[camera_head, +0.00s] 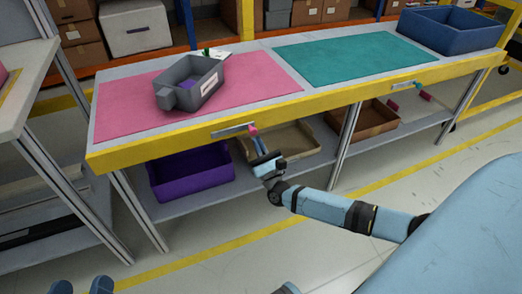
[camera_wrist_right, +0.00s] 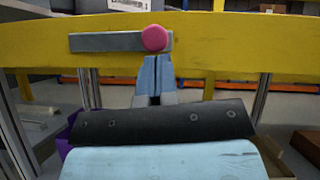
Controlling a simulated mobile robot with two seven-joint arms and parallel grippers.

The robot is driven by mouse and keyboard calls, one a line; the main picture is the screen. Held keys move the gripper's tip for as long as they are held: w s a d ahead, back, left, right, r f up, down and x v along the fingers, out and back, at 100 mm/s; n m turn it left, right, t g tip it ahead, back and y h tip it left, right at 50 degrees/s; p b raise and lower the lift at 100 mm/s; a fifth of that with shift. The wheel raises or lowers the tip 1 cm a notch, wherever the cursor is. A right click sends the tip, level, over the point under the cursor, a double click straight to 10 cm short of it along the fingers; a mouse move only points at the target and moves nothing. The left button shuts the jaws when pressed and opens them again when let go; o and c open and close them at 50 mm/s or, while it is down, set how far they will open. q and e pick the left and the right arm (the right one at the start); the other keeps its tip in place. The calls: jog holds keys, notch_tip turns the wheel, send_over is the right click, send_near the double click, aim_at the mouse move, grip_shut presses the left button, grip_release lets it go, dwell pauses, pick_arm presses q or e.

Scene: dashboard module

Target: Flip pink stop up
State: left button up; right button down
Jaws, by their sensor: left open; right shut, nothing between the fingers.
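The pink stop (camera_head: 253,129) is at the right end of a grey metal bar (camera_head: 230,132) on the yellow front edge of the bench. In the right wrist view the pink stop (camera_wrist_right: 154,38) shows as a round pink end over the bar (camera_wrist_right: 105,42). My right gripper (camera_head: 257,145) is shut and empty, just below the pink stop; its fingertips (camera_wrist_right: 154,62) look close beneath it, and I cannot tell if they touch. My left gripper (camera_head: 82,286) is open at the bottom left edge, far from the stop and mostly out of view.
A grey bin (camera_head: 204,92) stands on the pink mat (camera_head: 120,103). A teal mat (camera_head: 350,55) and a blue crate (camera_head: 450,32) are further right. A second bar with a teal stop (camera_head: 416,86) is on the right edge. A purple bin (camera_head: 190,175) and brown trays are below.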

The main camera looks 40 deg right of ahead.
pick_arm(q)
jog(key=shift+r, duration=0.1)
pick_arm(e)
jog(key=shift+r, duration=0.25)
